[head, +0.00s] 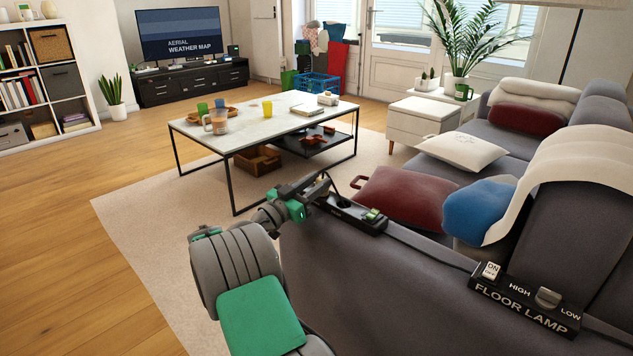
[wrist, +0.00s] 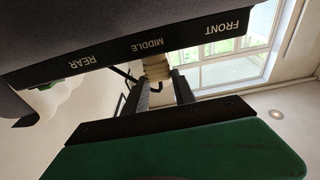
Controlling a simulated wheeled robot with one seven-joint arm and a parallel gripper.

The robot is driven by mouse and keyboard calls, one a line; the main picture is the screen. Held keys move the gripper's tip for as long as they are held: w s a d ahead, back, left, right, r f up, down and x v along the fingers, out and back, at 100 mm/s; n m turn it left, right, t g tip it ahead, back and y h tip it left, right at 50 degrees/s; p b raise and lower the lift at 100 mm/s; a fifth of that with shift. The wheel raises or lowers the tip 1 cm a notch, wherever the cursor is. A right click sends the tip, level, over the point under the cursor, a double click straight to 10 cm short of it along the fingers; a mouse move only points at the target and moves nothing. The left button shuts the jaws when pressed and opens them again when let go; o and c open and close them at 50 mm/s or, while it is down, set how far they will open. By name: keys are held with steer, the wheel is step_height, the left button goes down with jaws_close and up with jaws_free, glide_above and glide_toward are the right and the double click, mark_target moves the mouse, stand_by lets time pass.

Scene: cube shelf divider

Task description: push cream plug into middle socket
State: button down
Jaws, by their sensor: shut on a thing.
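The black socket strip (head: 355,213) lies on top of the grey sofa's arm or back in the head view. In the wrist view, the strip's labelled edge (wrist: 110,56) reads REAR, MIDDLE and FRONT. My gripper (wrist: 160,78) is shut on the cream plug (wrist: 156,67), which sits between its two dark fingers. The plug's upper part meets the strip's edge in the picture, close to the MIDDLE label. The strip hides the plug's far end, so I cannot tell whether it is in a socket. In the head view my gripper (head: 318,188) is at the strip's far-left end, and the plug is not discernible.
A green-topped piece (head: 373,215) sits at the strip's near end. A cable (head: 430,244) runs right to the FLOOR LAMP switch box (head: 525,303). A red cushion (head: 405,197) lies beside the strip. The coffee table (head: 262,127) stands beyond, across open rug.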

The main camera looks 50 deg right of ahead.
steer(key=shift+f, duration=0.4)
steer(key=shift+f, duration=0.15)
steer(key=c, duration=0.9)
jaws_free()
steer(key=shift+c, duration=0.2)
